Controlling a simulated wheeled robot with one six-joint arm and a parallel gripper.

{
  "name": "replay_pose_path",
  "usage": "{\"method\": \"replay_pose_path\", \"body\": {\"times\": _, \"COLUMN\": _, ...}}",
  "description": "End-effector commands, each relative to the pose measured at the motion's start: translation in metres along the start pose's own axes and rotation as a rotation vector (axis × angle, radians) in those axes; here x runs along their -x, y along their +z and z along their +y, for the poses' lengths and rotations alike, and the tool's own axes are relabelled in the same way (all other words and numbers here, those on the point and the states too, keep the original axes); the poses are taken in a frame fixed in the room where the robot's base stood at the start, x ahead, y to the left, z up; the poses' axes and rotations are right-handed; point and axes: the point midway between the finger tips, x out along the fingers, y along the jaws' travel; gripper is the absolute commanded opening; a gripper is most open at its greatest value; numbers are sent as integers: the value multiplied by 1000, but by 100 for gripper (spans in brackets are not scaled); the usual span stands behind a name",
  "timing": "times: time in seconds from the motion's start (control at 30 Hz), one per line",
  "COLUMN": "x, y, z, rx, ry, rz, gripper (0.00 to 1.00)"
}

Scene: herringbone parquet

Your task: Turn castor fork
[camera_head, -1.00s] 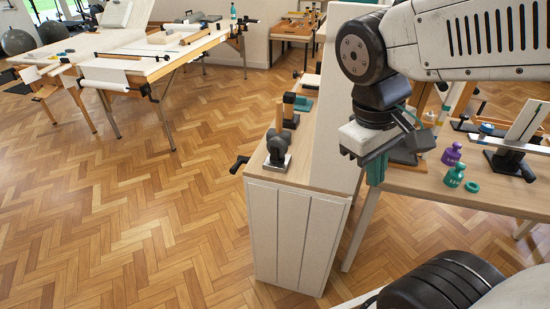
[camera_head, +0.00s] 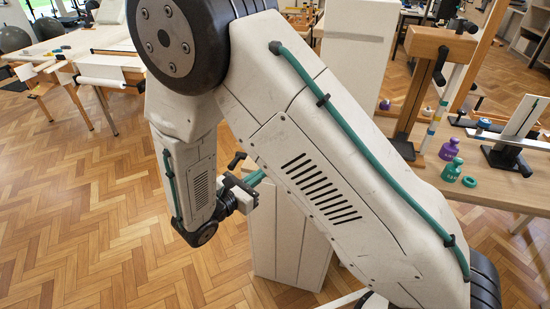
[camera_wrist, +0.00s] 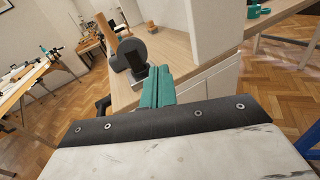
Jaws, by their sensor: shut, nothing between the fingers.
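My gripper (camera_wrist: 159,72) is shut and empty, its two teal fingers together in the wrist view. In the head view the gripper (camera_head: 256,178) is beside the front end of the narrow cabinet, low behind my arm. Just beyond the fingertips in the wrist view, a dark grey fixture (camera_wrist: 128,54) with a rounded body and an upright block stands on the cabinet's wooden top. I cannot tell for sure which part is the castor fork. A black crank handle (camera_head: 237,160) shows just above the gripper in the head view. My arm hides the fixture there.
The narrow cabinet (camera_head: 289,240) has a pale panel (camera_head: 357,50) rising along one side. Workbenches (camera_head: 95,42) stand at the back left. The parquet floor at left is clear.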

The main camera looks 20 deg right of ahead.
Motion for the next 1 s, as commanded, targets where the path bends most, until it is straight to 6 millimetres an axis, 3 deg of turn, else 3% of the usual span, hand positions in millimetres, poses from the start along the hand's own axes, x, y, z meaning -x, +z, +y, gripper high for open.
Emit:
{"method": "replay_pose_path", "body": {"times": 0.03, "x": 7, "y": -13, "z": 5, "rx": 32, "ry": 45, "rz": -14, "gripper": 0}}
{"method": "replay_pose_path", "body": {"times": 0.13, "x": 16, "y": -28, "z": 12, "rx": 68, "ry": 104, "rz": -33, "gripper": 0}}
{"method": "replay_pose_path", "body": {"times": 0.33, "x": 8, "y": -34, "z": 18, "rx": 84, "ry": 133, "rz": -42, "gripper": 0}}
{"method": "replay_pose_path", "body": {"times": 0.8, "x": -86, "y": -30, "z": 29, "rx": 83, "ry": 128, "rz": -41, "gripper": 0}}
{"method": "replay_pose_path", "body": {"times": 1.0, "x": -111, "y": -29, "z": 32, "rx": 83, "ry": 131, "rz": -41, "gripper": 0}}
